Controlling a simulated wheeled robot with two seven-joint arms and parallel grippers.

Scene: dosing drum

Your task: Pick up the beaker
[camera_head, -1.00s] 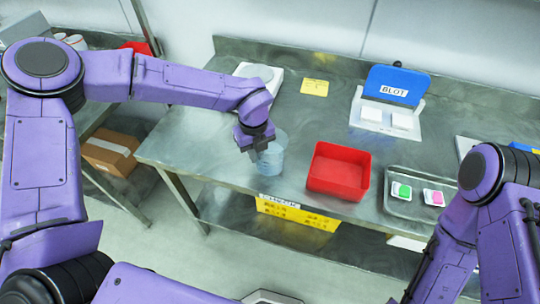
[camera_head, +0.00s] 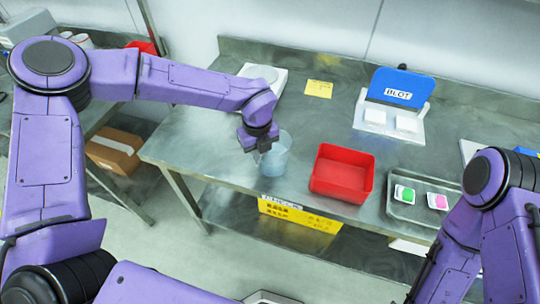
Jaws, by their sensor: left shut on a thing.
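The beaker (camera_head: 274,160) is clear, bluish and upright at the front of the steel table, left of the red bin. My left gripper (camera_head: 259,148) is at its upper left side, shut on its wall. The gripper covers part of the rim, and I cannot tell whether the beaker's base touches the table. My right arm shows at the lower right, but its gripper is out of the picture.
A red bin (camera_head: 342,174) stands just right of the beaker. A steel tray (camera_head: 421,212) holds a green and a pink item. Behind are a white scale (camera_head: 264,76), a yellow note (camera_head: 319,89) and a blue BLOT holder (camera_head: 400,86). The table's middle is clear.

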